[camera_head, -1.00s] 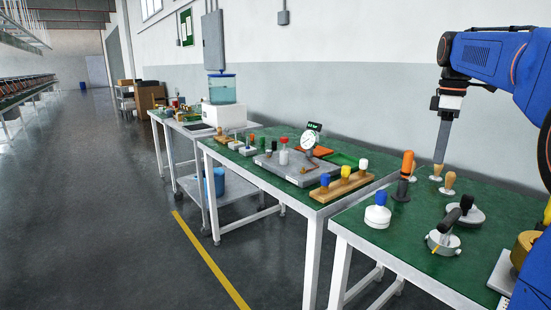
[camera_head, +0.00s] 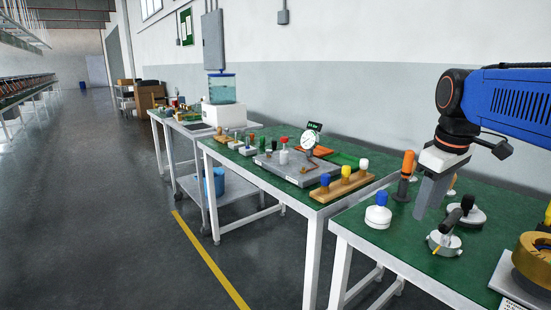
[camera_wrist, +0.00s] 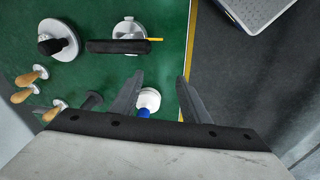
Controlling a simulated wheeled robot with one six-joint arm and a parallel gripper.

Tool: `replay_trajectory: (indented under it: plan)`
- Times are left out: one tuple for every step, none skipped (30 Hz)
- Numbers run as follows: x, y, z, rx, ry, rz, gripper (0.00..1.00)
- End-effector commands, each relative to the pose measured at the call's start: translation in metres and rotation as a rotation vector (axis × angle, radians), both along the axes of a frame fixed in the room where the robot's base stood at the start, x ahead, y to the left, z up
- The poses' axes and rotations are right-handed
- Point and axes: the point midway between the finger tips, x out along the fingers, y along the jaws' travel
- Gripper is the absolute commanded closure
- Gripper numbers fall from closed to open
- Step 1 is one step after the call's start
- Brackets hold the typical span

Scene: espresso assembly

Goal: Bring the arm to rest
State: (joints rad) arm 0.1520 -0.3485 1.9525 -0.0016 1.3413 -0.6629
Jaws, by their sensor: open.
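My blue arm reaches in from the right in the head view. My gripper (camera_head: 430,197) points down above the near green-topped table (camera_head: 390,245). In the wrist view the two fingers of my gripper (camera_wrist: 155,98) are spread apart with nothing held between them. A white round base with a blue knob (camera_head: 377,212) stands to the left of the gripper in the head view. It also shows low between the fingers in the wrist view (camera_wrist: 148,101), below and apart from them.
A black-handled metal tool (camera_head: 444,238) and a round tamper-like piece (camera_head: 467,213) stand close by the gripper. An orange-handled tool (camera_head: 405,172) stands behind. A brass ring piece (camera_head: 533,255) is at the right. The farther table (camera_head: 300,195) holds a gauge plate (camera_head: 295,167).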

Motion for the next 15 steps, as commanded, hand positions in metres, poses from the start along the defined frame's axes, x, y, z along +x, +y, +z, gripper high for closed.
replay_trajectory:
  plan:
    - [-0.015, 0.007, -0.01, 0.006, -0.017, -0.028, 0.58]
    - [-0.022, 0.011, -0.016, 0.012, -0.027, -0.051, 0.58]
    - [-0.032, 0.015, -0.025, 0.018, -0.041, -0.081, 0.58]
    - [-0.04, 0.019, -0.032, 0.024, -0.051, -0.102, 0.58]
    - [-0.047, 0.022, -0.039, 0.03, -0.063, -0.124, 0.58]
    - [-0.057, 0.026, -0.048, 0.039, -0.076, -0.153, 0.58]
    - [-0.064, 0.029, -0.055, 0.046, -0.087, -0.175, 0.58]
    - [-0.072, 0.032, -0.063, 0.053, -0.097, -0.196, 0.58]
    - [-0.081, 0.035, -0.073, 0.064, -0.11, -0.225, 0.58]
    - [-0.088, 0.038, -0.081, 0.071, -0.121, -0.246, 0.58]
    - [-0.096, 0.04, -0.089, 0.08, -0.13, -0.268, 0.58]
    - [-0.105, 0.043, -0.1, 0.092, -0.144, -0.296, 0.58]
    - [-0.112, 0.046, -0.108, 0.101, -0.153, -0.316, 0.58]
    - [-0.118, 0.048, -0.116, 0.11, -0.162, -0.335, 0.58]
    - [-0.126, 0.05, -0.126, 0.122, -0.173, -0.361, 0.58]
